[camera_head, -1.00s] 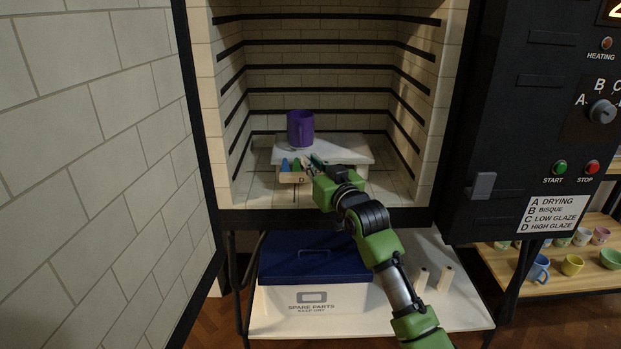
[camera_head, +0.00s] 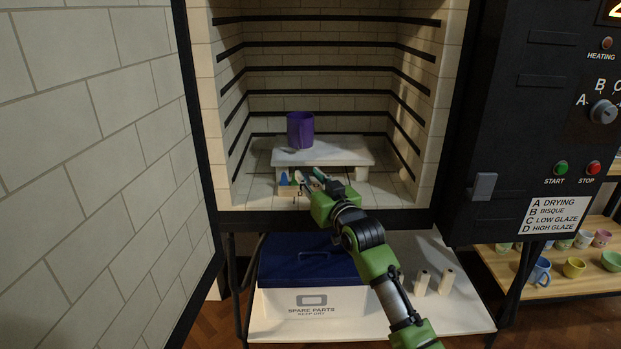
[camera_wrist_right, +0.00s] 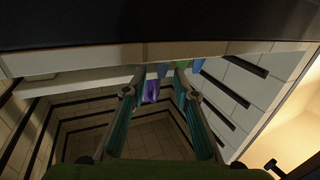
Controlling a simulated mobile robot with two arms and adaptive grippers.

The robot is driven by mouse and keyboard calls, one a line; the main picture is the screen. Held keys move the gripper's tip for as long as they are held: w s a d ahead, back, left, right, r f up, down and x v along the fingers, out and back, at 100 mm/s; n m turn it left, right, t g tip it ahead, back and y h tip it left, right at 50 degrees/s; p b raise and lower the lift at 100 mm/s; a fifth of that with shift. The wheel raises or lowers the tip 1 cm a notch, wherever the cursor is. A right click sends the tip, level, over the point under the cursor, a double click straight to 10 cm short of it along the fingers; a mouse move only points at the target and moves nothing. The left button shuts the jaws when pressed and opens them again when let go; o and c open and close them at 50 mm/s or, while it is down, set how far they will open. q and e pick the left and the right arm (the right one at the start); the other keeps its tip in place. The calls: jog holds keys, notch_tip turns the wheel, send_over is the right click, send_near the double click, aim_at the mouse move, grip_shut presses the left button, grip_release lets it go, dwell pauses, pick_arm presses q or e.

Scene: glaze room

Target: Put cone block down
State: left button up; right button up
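The cone block (camera_head: 286,191) is a small wooden block with coloured cones standing on it, a blue one at its left end. It is low over the kiln floor, in front of the white shelf; whether its underside touches the floor I cannot tell. My right gripper (camera_head: 310,180) reaches in from the lower right, its teal fingers closed about the block's right part, which they partly hide. In the right wrist view, the fingertips (camera_wrist_right: 160,74) are a short way apart, with cones (camera_wrist_right: 195,67) between and beside them. My left gripper is not in view.
The kiln's front sill (camera_head: 270,220) runs below my arm. The open door (camera_head: 95,150) is at left, the control panel (camera_head: 540,110) at right. Below is a blue-lidded bin (camera_head: 310,300).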

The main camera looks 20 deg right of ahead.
jog(key=shift+r, duration=0.1)
